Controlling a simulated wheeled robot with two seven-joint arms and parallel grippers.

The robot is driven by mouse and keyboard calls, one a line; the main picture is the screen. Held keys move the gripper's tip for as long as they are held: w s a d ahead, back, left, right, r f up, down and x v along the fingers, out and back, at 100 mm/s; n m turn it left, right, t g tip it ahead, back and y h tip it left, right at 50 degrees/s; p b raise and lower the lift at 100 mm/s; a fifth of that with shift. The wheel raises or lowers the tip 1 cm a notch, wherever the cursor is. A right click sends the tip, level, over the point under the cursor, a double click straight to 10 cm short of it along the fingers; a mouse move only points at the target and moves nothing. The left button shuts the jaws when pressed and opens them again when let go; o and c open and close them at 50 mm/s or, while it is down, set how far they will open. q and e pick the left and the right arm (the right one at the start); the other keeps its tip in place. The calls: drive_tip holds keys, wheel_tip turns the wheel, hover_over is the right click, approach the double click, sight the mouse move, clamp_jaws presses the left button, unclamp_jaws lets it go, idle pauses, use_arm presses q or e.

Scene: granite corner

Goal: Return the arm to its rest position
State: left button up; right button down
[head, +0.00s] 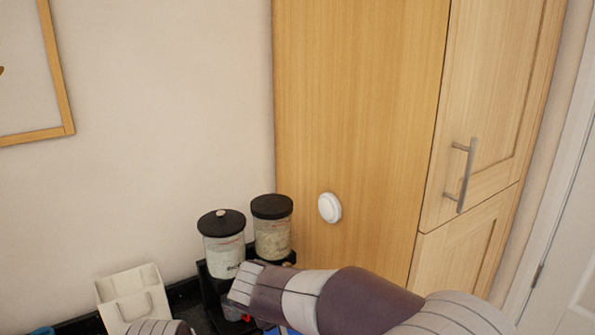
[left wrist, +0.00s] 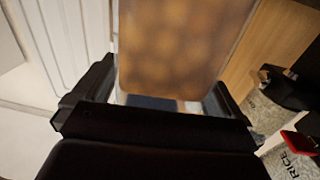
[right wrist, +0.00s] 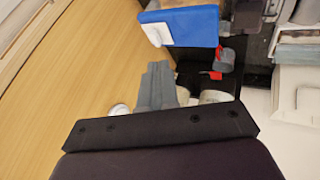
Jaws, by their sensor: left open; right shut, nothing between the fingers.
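My left gripper (left wrist: 163,92) shows in the left wrist view with its two dark fingers spread wide. A blurred brown mottled panel (left wrist: 180,40) fills the view beyond and between them; I cannot tell whether it touches them. My right gripper (right wrist: 157,75) shows in the right wrist view with its grey fingers together and nothing held. In the head view my right arm (head: 340,300) reaches in from the right towards the dispensers. Only a small piece of my left arm (head: 160,328) shows at the bottom edge. The fingers of both grippers are out of the head view.
Two clear dispensers with black lids (head: 222,240) (head: 272,228) stand in the corner near my right arm. A white container (head: 133,298) is left of them. A tall wooden cabinet (head: 360,120) rises behind, with a white round knob (head: 329,207). A blue box (right wrist: 180,27) lies beyond my right fingers.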

use_arm(q)
drive_tip(key=v, duration=1)
drive_tip(key=w+a+r+n+y, duration=0.35)
drive_tip(key=a+n+y, duration=0.4)
drive_tip(key=y, duration=0.65)
drive_tip(key=s+r+n+g+y, duration=0.1)
drive_tip(key=s+n+g, duration=0.1)
drive_tip(key=s, duration=0.9)
drive_tip(key=s+r+n+g, duration=0.2)
drive_tip(key=s+g, duration=0.3)
drive_tip(key=s, duration=0.5)
drive_tip(key=shift+s+d+r+y+b, duration=0.25)
drive_tip(key=shift+s+r+y+b, duration=0.1)
drive_tip(key=shift+y+b, duration=0.1)
use_arm(e)
drive_tip(key=s+d+f+m+g+y, duration=0.1)
drive_tip(key=s+d+f+m+g, duration=0.1)
drive_tip(key=s+d+f, duration=0.4)
drive_tip(key=s+d+f+m+g+y, duration=0.1)
drive_tip(key=s+d+f, duration=0.5)
drive_tip(key=s+d, duration=0.6)
drive_tip(key=shift+s+d+m+g+y, duration=0.2)
drive_tip(key=shift+d+m+g+y, duration=0.35)
drive_tip(key=shift+g, duration=0.65)
use_arm(q)
drive_tip(key=shift+s+a+n, duration=0.1)
drive_tip(key=shift+s+n, duration=0.05)
drive_tip(key=shift+n, duration=0.1)
use_arm(e)
drive_tip(key=shift+s, duration=0.1)
